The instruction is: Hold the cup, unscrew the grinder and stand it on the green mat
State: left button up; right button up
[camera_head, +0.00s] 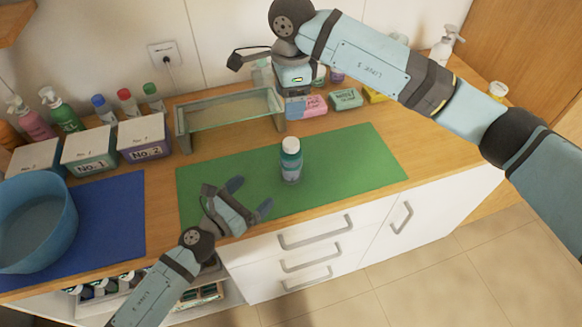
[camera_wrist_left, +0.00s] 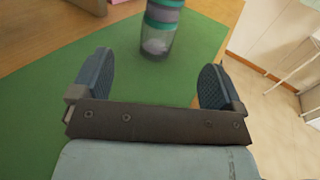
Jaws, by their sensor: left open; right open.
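The grinder and cup stand upright together as one bottle-shaped piece (camera_head: 291,162) on the green mat (camera_head: 345,160), with a white top and teal body. In the left wrist view its clear cup (camera_wrist_left: 155,42) is at the bottom, below teal and grey bands (camera_wrist_left: 163,14); the top is cut off. My left gripper (camera_head: 250,197) is open and empty over the mat, left of and nearer than the cup. In the wrist view its fingers (camera_wrist_left: 154,85) are spread, with the cup beyond them, untouched. My right gripper (camera_head: 240,60) is raised at the back, open, seen edge-on, far from the cup.
A glass-topped stand (camera_head: 230,108) is behind the mat. Soap-like blocks (camera_head: 307,107) lie at the back, below my right wrist. A blue bowl (camera_head: 35,225) sits on a blue mat (camera_head: 115,215) at left, near labelled boxes (camera_head: 143,137) and bottles. The mat's right side is clear.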

aim_at(283, 166)
pick_arm(q)
jog(key=shift+d+f, duration=0.1)
jog(key=shift+d, duration=0.1)
jog(key=x, duration=1.3)
jog(key=shift+w+d, duration=0.15)
jog(key=shift+d, duration=0.05)
